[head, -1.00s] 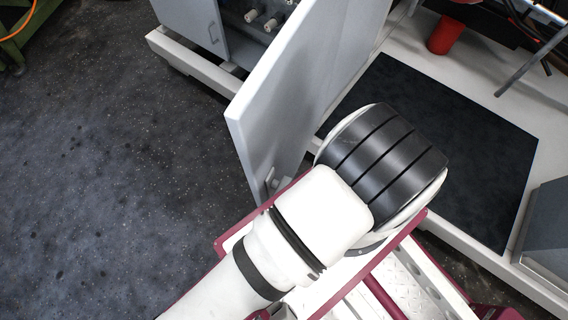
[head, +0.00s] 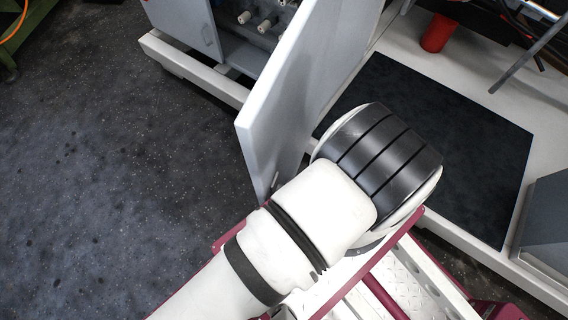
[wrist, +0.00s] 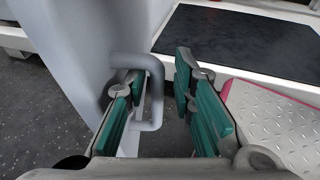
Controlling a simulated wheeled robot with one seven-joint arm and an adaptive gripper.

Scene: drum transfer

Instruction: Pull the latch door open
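The grey latch door (head: 285,100) stands angled out from the white machine frame. Its lower edge is partly behind my arm in the head view. Its U-shaped grey handle (wrist: 156,98) shows in the wrist view, where the door (wrist: 75,50) fills the upper left. My gripper (wrist: 160,82) has green-padded fingers and is open. The upright bar of the handle lies between the two fingers. The left finger appears to be on the door side of the bar; the right finger is on the far side with a gap. In the head view my fingers are hidden behind my wrist.
A grey cabinet with fittings (head: 195,30) stands at upper left. A dark panel (head: 450,140) lies in the white frame at right, with a red cylinder (head: 437,32) behind it. A grey box (head: 548,235) stands at right. The dark floor (head: 100,170) at left is clear.

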